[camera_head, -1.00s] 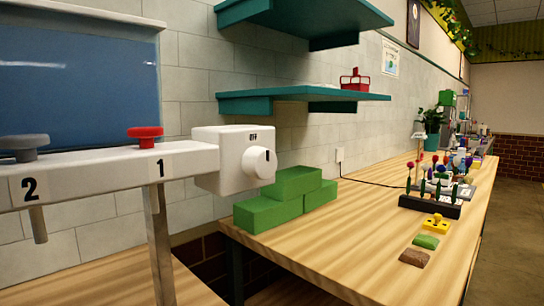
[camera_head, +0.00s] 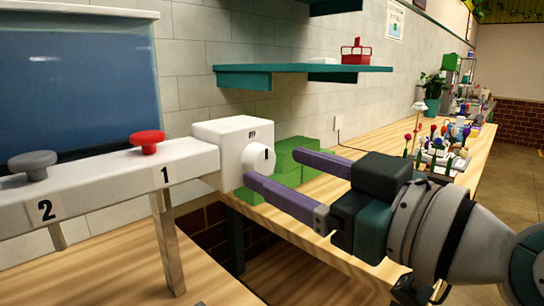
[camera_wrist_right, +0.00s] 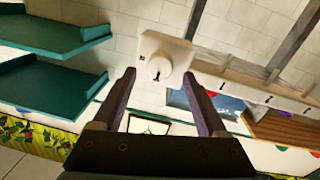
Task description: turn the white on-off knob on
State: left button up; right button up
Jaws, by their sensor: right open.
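The white on-off knob (camera_head: 258,158) sits on the front of a white box (camera_head: 220,138) at the end of a white rail. The knob has a short dark mark that looks roughly upright in the head view, and the box has small dark lettering above it. My right gripper (camera_head: 271,165) is open, its purple fingers pointing at the knob. In the right wrist view the knob (camera_wrist_right: 158,70) appears between the open fingertips (camera_wrist_right: 158,76); I cannot tell whether they touch it. My left gripper is not in view.
The white rail (camera_head: 100,186) carries a red knob (camera_head: 147,140) and a grey knob (camera_head: 33,163). A teal shelf (camera_head: 300,70) hangs above. Flowers in a holder (camera_head: 440,155) stand farther right.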

aim_at(259, 160)
jog(key=shift+x, duration=1.3)
grip_shut()
